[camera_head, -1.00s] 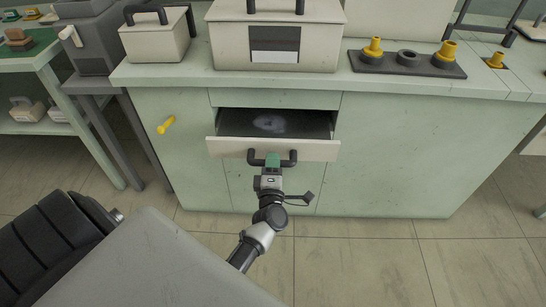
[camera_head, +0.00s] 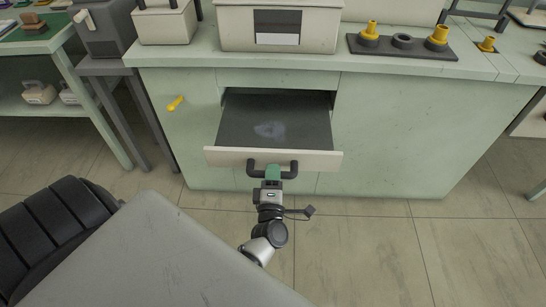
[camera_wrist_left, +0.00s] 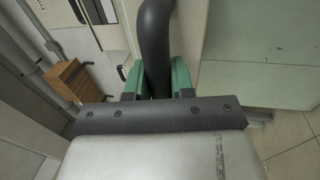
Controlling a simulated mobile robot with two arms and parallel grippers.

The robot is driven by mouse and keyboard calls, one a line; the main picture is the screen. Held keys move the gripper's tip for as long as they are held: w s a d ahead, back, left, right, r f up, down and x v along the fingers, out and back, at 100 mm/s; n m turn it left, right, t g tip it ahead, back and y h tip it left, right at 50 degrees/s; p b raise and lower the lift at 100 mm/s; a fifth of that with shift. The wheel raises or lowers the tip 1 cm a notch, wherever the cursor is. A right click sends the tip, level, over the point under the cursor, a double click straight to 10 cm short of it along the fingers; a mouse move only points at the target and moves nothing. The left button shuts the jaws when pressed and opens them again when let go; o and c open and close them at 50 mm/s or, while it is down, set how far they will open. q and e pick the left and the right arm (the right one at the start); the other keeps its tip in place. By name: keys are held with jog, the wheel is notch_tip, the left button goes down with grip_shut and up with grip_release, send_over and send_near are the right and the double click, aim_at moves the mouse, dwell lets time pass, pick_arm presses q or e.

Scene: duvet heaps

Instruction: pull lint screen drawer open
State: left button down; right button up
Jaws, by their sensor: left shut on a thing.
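The lint screen drawer (camera_head: 274,127) is pulled out from the pale green cabinet, with a dark inside and a greyish lint patch (camera_head: 269,130) on it. Its cream front (camera_head: 225,157) carries a dark bar handle (camera_head: 290,168). My left gripper (camera_head: 273,172) is shut on the handle near its middle. In the left wrist view the green fingers (camera_wrist_left: 155,80) sit on both sides of the dark handle bar (camera_wrist_left: 155,40). My right gripper is not in view.
A green-topped table (camera_head: 40,45) stands at left. The tiled floor at right is clear.

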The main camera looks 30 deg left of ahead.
pick_arm(q)
jog(key=c, duration=1)
grip_release()
jog(key=v, duration=1.1)
jog(key=shift+w+d, duration=0.1)
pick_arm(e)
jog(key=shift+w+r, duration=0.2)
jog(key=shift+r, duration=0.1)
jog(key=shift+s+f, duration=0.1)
